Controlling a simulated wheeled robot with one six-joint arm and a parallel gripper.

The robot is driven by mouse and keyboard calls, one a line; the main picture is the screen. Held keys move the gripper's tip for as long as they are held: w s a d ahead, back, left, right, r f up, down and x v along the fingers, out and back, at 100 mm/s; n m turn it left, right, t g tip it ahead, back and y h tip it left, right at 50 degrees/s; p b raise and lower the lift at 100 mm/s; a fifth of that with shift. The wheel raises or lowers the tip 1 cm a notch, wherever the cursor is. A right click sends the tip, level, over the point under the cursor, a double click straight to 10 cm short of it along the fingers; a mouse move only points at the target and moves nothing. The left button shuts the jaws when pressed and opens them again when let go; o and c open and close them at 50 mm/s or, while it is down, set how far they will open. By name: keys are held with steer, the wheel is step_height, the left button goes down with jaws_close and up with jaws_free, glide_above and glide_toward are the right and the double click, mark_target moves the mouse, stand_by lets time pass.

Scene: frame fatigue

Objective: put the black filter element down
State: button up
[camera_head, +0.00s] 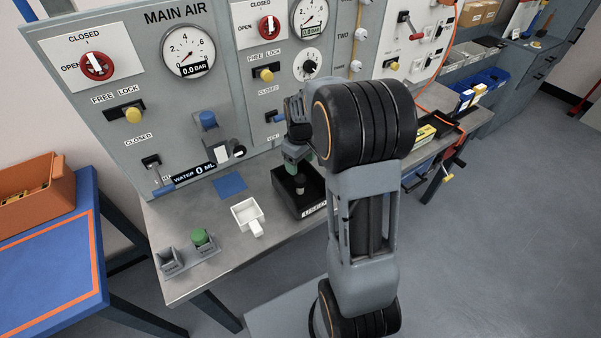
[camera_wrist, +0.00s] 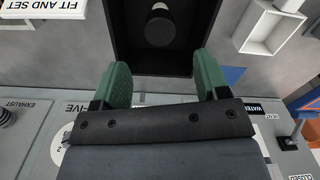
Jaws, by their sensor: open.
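The black filter element (camera_wrist: 160,30) shows in the wrist view as a dark, round-ended piece inside an open black box (camera_wrist: 121,42). In the head view the element (camera_head: 299,188) stands in the same box (camera_head: 311,202), which has a partly hidden label on its front. My gripper (camera_wrist: 163,75) has green fingertips, spread wide with nothing between them. The element is beyond the fingertips and apart from them. In the head view my gripper (camera_head: 297,157) is over the box and partly hidden by my arm.
A white tray (camera_head: 239,215) and a blue square (camera_head: 230,186) lie left of the box on the grey bench (camera_head: 212,266). A green-topped piece (camera_head: 201,238) stands in a holder at the front left. The gauge panel (camera_head: 197,107) rises close behind.

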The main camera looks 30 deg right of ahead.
mark_target(300, 178)
steer(key=s+a+r+m+t, duration=0.2)
steer(key=s+a+r, duration=0.35)
steer(key=r, duration=0.35)
steer(key=s+a+m+t, duration=0.2)
steer(key=s+a, duration=0.1)
steer(key=s, duration=0.7)
steer(key=shift+s+a+r, duration=0.35)
steer(key=shift+s+r, duration=0.05)
steer(key=shift+c, duration=0.4)
stand_by(1.0)
